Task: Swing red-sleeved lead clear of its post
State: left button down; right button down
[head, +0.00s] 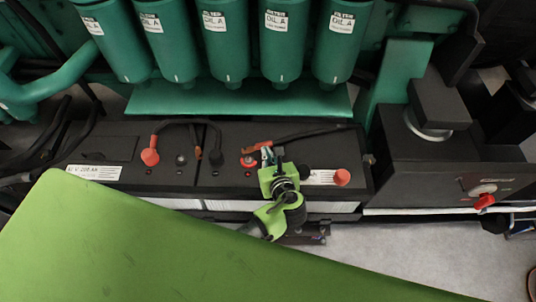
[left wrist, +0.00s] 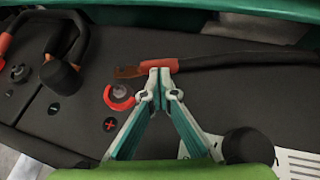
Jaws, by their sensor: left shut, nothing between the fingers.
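The red-sleeved lead (head: 258,147) lies across the back of the right-hand battery top, its black cable (head: 318,134) running off to the right. In the left wrist view its red sleeve (left wrist: 150,64) ends in a bare copper lug (left wrist: 127,72). The post (left wrist: 121,90), with a red ring partly around it, stands in front of the lug; the lug appears beside it, not over it. The post also shows in the head view (head: 248,161). My left gripper (left wrist: 159,74) is shut and empty, fingertips right at the sleeve's near side; I cannot tell whether they touch.
A red-capped terminal (head: 150,157) and a black-capped lead (head: 216,156) sit on the batteries to the left. A red cap (head: 342,177) is at the right end. Green filters (head: 226,40) hang behind. A black box with a red switch (head: 484,200) stands right.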

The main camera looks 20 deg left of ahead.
aim_at(263, 145)
pick_arm(q)
jog(key=shift+w+a+r, duration=0.1)
jog(key=shift+w+a+r+m+t+h+p, duration=0.2)
jog(key=shift+w+a+m+p, duration=0.1)
jog(key=shift+w+a+p, duration=0.25)
jog(key=shift+w+a+r+m+t+h+p, duration=0.1)
jog(key=shift+w+a+m+h+p, duration=0.15)
jog(key=shift+w+p, duration=0.3)
jog(key=shift+w+a+f+p, duration=0.2)
jog(key=shift+w+a, duration=0.25)
jog(key=shift+w, duration=0.2)
jog(key=shift+w+a+f+p, duration=0.15)
jog(key=shift+w+a, duration=0.25)
jog(key=shift+w, duration=0.2)
jog(key=shift+w+a, duration=0.2)
jog(key=shift+w, duration=0.15)
